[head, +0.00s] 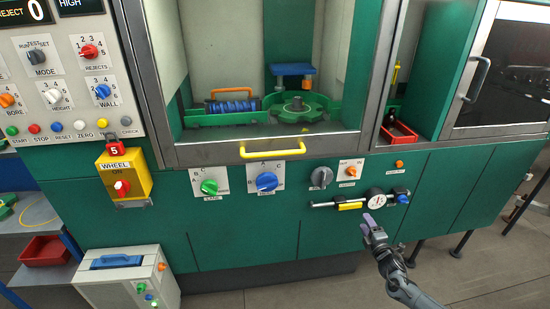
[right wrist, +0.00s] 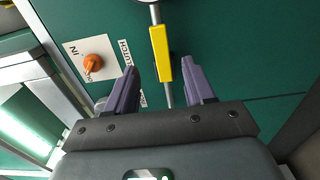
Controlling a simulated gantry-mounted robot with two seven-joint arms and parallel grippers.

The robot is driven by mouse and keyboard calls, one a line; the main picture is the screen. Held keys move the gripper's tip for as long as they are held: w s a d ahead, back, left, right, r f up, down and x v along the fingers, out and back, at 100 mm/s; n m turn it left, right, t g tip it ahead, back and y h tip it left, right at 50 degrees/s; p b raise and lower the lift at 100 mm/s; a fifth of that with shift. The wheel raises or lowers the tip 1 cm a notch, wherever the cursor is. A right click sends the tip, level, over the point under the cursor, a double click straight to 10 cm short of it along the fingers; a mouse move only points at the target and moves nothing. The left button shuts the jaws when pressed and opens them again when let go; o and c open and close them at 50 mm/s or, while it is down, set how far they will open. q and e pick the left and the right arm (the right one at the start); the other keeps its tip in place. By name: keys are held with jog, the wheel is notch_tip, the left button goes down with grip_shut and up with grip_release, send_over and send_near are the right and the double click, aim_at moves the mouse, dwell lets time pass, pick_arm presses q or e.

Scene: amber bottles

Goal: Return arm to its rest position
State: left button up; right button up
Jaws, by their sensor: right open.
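My right gripper (head: 368,222) is in front of the green machine's lower panel, just below the round gauge (head: 377,198). In the right wrist view its two purple fingers (right wrist: 160,75) are apart with nothing held between them. The yellow sleeve (right wrist: 161,53) on a metal rod shows beyond and between the fingertips; the gap to it is hard to judge. In the head view this sleeve (head: 350,206) is left of the gauge. My left gripper is not in view.
An orange clutch knob (right wrist: 94,64) is left of the fingers in the wrist view. Green (head: 209,187) and blue (head: 266,181) dials, a yellow handle (head: 270,149) and a yellow switch box (head: 124,180) project from the machine. Open floor (head: 470,280) lies at lower right.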

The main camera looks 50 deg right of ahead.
jog(key=a+f+m+y+p, duration=0.1)
jog(key=a+f+y+p, duration=0.35)
jog(key=a, duration=1.25)
jog(key=a+r+m+g+y, duration=0.2)
jog(key=a+y, duration=0.1)
jog(key=a, duration=1.2)
jog(key=a+r+m+g+y, duration=0.2)
jog(key=a+m+g, duration=0.1)
jog(key=a, duration=1.3)
jog(key=s+a+r+m+g+y+p, duration=0.2)
jog(key=s+a+r+m+g, duration=0.1)
jog(key=s+a+r+g, duration=0.5)
notch_tip(320, 180, up, 38)
jog(key=s+t+p, duration=0.1)
jog(key=t+p, duration=0.1)
jog(key=p, duration=3.4)
jog(key=shift+d+f+n+t+p, duration=0.2)
jog(key=shift+d+n+t+p, duration=0.1)
